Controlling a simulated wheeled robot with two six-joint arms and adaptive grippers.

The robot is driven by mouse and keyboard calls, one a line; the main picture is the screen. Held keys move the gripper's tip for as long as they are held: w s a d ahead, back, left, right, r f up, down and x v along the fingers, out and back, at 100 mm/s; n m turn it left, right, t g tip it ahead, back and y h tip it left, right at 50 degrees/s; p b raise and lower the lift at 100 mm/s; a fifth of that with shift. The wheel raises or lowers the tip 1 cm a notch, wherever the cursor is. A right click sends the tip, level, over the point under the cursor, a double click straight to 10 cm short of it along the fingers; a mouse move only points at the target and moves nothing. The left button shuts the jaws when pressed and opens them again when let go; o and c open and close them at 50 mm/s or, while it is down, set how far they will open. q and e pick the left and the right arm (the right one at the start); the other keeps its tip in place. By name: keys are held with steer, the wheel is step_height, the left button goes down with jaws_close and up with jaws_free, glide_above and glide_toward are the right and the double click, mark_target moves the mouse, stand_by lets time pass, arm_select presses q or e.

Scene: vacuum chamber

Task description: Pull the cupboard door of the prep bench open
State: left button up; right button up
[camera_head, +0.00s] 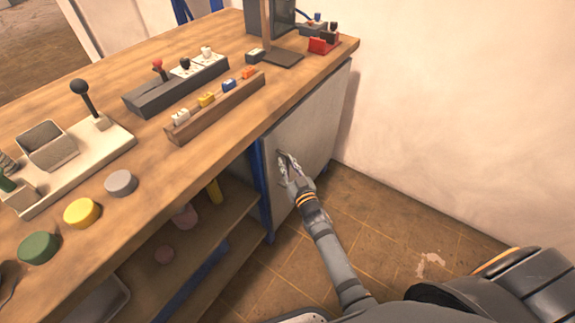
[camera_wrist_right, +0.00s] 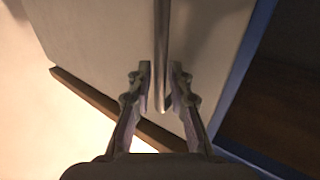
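The prep bench's cupboard door (camera_head: 312,125) is a pale grey panel below the right end of the wooden top. It looks flush with the bench front, beside a blue post (camera_head: 262,195). My right gripper (camera_head: 287,165) is at the door's left part, near the post. My left gripper does not show.
The bench top (camera_head: 225,160) carries colored discs, a lever box, a rack of small blocks and a monitor stand. Open shelves (camera_head: 215,225) lie left of the post. A wall (camera_head: 450,120) stands at the right. The tiled floor (camera_head: 365,220) before the door is clear apart from my arm.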

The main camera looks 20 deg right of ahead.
jaws_close()
stand_by(0.3)
